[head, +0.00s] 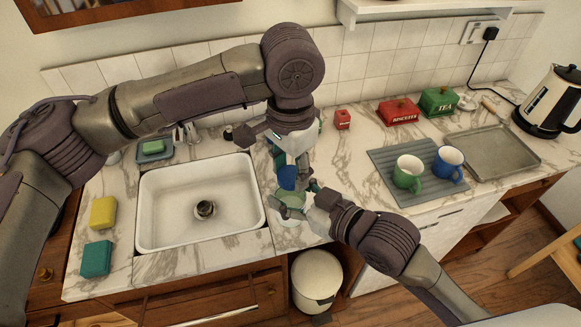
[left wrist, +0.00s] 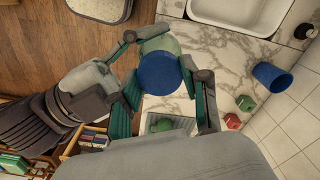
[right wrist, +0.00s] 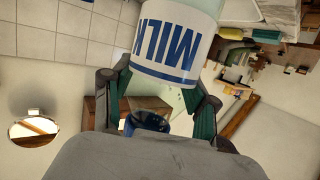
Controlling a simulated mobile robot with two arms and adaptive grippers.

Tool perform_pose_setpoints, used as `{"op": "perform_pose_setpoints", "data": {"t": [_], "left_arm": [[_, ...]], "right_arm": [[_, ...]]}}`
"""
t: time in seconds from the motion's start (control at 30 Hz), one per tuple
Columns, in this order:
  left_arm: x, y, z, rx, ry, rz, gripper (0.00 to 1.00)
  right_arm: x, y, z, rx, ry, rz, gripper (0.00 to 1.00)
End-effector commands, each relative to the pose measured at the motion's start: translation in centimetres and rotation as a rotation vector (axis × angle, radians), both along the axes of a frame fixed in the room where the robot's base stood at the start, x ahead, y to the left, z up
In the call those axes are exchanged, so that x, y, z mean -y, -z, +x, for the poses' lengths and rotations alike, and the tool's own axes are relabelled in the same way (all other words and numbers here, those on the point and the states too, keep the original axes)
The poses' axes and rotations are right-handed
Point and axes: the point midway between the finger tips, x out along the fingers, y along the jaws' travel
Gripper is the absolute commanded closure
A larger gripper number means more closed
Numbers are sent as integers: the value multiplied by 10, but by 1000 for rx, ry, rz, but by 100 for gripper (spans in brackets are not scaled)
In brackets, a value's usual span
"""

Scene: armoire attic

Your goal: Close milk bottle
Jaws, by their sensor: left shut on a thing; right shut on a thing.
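The milk bottle (head: 291,199) is pale green and stands near the counter's front edge, right of the sink. Its white label with blue MILK lettering (right wrist: 168,48) fills the upper right wrist view. My right gripper (head: 309,200) is shut on the bottle. My left gripper (head: 288,168) is shut on the round blue lid (head: 287,177), at the bottle's top. In the left wrist view the lid (left wrist: 160,74) covers most of the bottle (left wrist: 160,45). I cannot tell whether the lid touches the rim or is seated on it.
The white sink (head: 200,205) lies left of the bottle. Right of it, a grey mat holds a green mug (head: 407,173) and a blue mug (head: 448,164). A blue cup (left wrist: 272,76) is near the wall.

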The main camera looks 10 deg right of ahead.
Motion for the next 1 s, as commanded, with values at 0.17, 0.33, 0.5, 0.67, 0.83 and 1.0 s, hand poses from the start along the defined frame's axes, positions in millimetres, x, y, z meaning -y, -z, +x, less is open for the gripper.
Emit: {"op": "perform_pose_setpoints", "data": {"t": [0.17, 0.33, 0.5, 0.67, 0.83, 1.0], "left_arm": [[0, 1, 0, -2, 453, -1, 96], [0, 0, 0, -1, 771, 1, 96], [-1, 0, 1, 0, 756, 2, 51], [-1, 0, 0, 0, 754, 2, 25], [0, 0, 0, 0, 754, 2, 25], [0, -2, 0, 0, 754, 2, 25]], "right_arm": [[0, -1, 0, 2, 0, 1, 100], [0, -1, 0, 2, 0, 2, 100], [0, -1, 0, 2, 0, 1, 100], [0, -1, 0, 2, 0, 1, 100], [0, -1, 0, 2, 0, 1, 100], [0, -1, 0, 2, 0, 1, 100]]}}
